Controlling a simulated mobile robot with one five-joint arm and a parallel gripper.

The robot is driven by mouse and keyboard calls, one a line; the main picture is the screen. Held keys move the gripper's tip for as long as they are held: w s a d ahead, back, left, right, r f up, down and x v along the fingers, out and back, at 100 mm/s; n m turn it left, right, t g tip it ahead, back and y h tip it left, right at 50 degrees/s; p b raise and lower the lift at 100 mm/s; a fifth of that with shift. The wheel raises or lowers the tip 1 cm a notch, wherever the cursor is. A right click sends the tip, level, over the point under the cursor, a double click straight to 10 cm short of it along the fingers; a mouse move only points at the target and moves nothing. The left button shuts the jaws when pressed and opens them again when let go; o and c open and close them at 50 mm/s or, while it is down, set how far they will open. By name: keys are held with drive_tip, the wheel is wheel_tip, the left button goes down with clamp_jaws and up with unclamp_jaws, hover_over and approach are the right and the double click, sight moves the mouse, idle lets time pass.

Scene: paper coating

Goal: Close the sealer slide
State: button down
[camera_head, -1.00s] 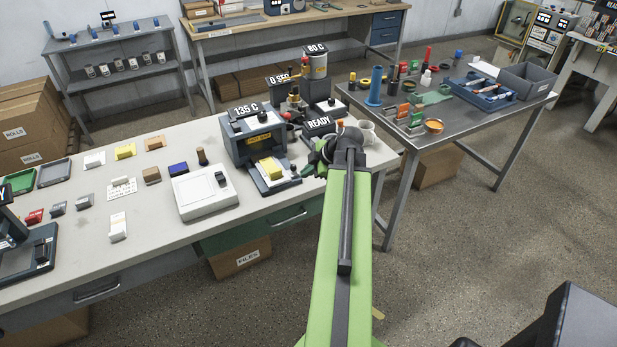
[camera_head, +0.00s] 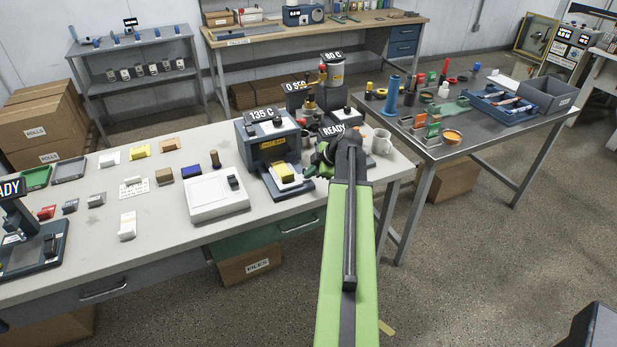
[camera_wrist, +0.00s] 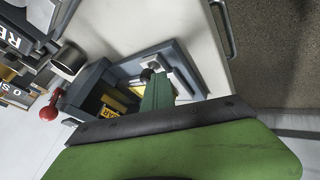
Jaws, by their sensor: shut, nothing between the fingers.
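The sealer (camera_head: 268,135) is a dark blue-grey machine with a 135 C display, on the light bench. Its slide (camera_head: 270,187) sticks out at the front and carries a yellow block (camera_head: 286,172). My gripper (camera_head: 312,172) is at the right end of the slide, mostly hidden by my arm in the head view. In the wrist view my green gripper (camera_wrist: 150,77) is shut and empty, its tip over the slide's front end by a small dark knob. I cannot tell whether it touches. The slide's tray edge (camera_wrist: 190,65) shows beyond the fingers.
A white device (camera_head: 215,195) stands left of the sealer. A READY display (camera_head: 333,130) and a white mug (camera_head: 381,142) stand to the right. A red ball (camera_wrist: 50,110) shows in the wrist view. The bench's front edge is close to my arm.

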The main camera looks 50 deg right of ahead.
drive_tip(key=w+d, duration=0.1)
drive_tip(key=w, duration=0.2)
drive_tip(key=w+d, duration=0.2)
drive_tip(key=w, duration=0.2)
drive_tip(key=w+d, duration=0.1)
drive_tip(key=w, duration=0.3)
drive_tip(key=shift+w+d, duration=0.25)
drive_tip(key=shift+d, duration=0.15)
drive_tip(key=shift+w+r, duration=0.1)
drive_tip(key=shift+r, duration=0.05)
drive_tip(key=shift+a, duration=0.1)
